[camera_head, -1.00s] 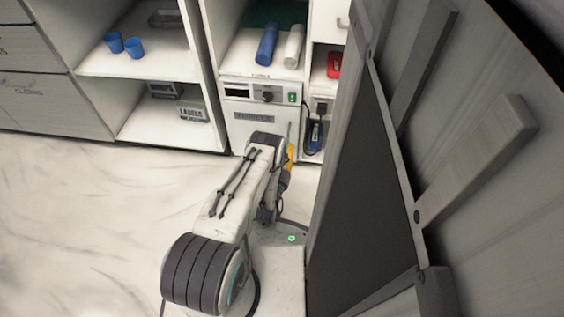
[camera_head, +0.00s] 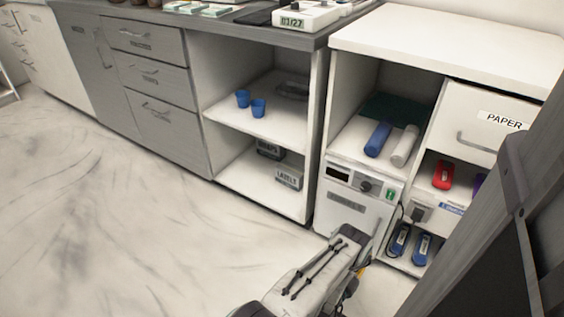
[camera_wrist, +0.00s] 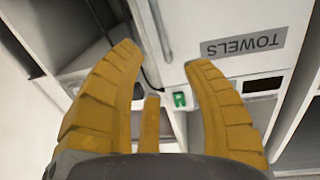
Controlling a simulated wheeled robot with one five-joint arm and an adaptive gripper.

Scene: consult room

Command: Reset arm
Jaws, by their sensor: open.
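My gripper (camera_wrist: 163,75) shows in the wrist view with its yellow ribbed fingers spread apart and nothing between them. Beyond the fingers is the front of a white cabinet unit labelled TOWELS (camera_wrist: 243,43), seen upside down, with a green switch (camera_wrist: 179,99). In the head view my arm reaches from the bottom edge toward this white towel unit (camera_head: 340,212), which stands low in the shelving. Most of my gripper is hidden behind the arm there. I cannot tell the gap between the fingers and the unit.
A red item (camera_head: 443,175) and blue devices (camera_head: 421,249) sit in cubbies to the right. A dark grey panel (camera_head: 490,240) blocks the lower right. The left floor is clear.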

